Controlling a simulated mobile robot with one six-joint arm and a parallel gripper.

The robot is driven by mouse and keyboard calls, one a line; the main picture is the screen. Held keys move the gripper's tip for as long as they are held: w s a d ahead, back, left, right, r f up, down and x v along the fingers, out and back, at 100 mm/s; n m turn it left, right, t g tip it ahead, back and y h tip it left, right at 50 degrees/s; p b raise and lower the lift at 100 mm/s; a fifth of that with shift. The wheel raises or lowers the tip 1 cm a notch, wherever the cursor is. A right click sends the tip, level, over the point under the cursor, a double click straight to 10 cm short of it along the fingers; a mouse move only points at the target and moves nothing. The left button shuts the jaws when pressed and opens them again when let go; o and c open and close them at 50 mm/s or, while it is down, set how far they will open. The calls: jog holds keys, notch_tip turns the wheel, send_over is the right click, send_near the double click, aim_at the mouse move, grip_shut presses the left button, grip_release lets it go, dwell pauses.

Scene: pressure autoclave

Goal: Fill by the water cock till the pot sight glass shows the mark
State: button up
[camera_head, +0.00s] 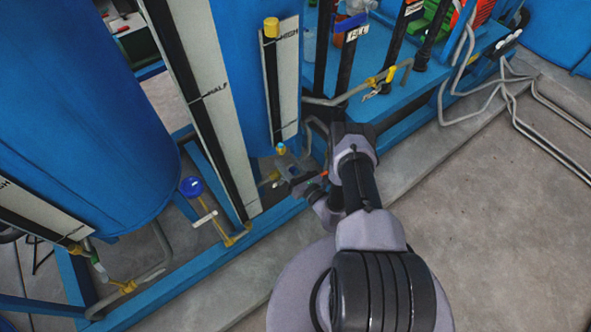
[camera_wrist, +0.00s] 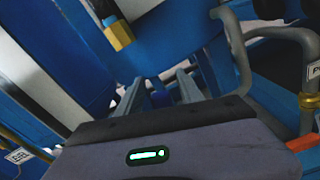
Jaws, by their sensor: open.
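My gripper (camera_head: 283,174) is open and low beside the frame, below the yellow lower end of a sight glass marked HIGH (camera_head: 285,85). In the wrist view its two grey fingers (camera_wrist: 158,92) are apart with nothing clearly between them. Another sight glass, marked HALF (camera_head: 205,95), stands to the left. A third scale marked HIGH (camera_head: 38,212) is at the far left. Which one belongs to the pot is not clear, and no water level is readable. A blue handle with a FILL tag (camera_head: 357,33) is at the upper middle. A round blue knob (camera_head: 191,187) is left of my gripper.
A large blue tank (camera_head: 75,110) fills the left. Blue frame rails (camera_head: 190,265) run along the floor. A pipe with a yellow fitting (camera_head: 382,76) is right of the sight glass; a yellow fitting (camera_wrist: 118,35) is close in the wrist view. Bare floor (camera_head: 500,210) lies right.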

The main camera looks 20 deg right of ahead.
jog(key=s+d+p, duration=0.3)
jog(key=s+p, duration=0.1)
jog(key=s, duration=1.2)
jog(key=shift+s+p, duration=0.35)
jog(key=shift+p, duration=0.05)
jog(key=shift+d, duration=0.1)
dwell(5.9)
